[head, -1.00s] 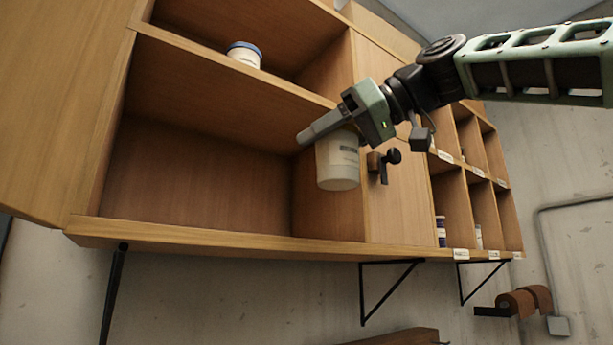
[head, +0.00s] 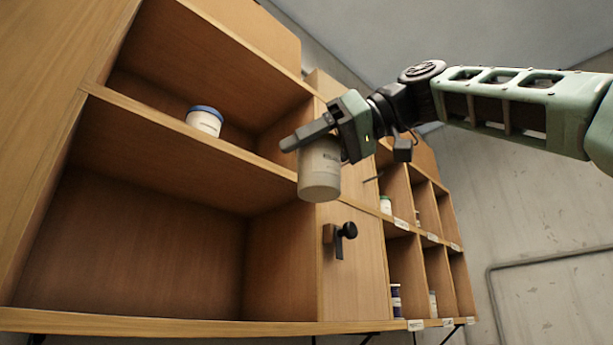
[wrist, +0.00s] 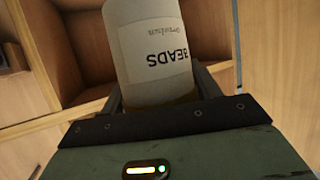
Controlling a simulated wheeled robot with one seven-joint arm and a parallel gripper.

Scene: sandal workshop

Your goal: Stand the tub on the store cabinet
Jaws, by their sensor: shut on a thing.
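A pale tub (head: 320,172) hangs in my gripper (head: 318,140), in front of the wooden store cabinet (head: 190,170). My gripper is shut on the tub near its top. In the wrist view the tub (wrist: 150,45) fills the top middle and its white label reads "BEADS", upside down. The tub is apart from the cabinet front in the head view, roughly level with the middle shelf edge. The top of the cabinet shows only in small part.
A white tub with a blue lid (head: 204,121) stands on the cabinet's upper shelf. A black latch knob (head: 346,231) sticks out from the door below my gripper. Small pigeonholes with several jars lie to the right. The lower left compartment is empty.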

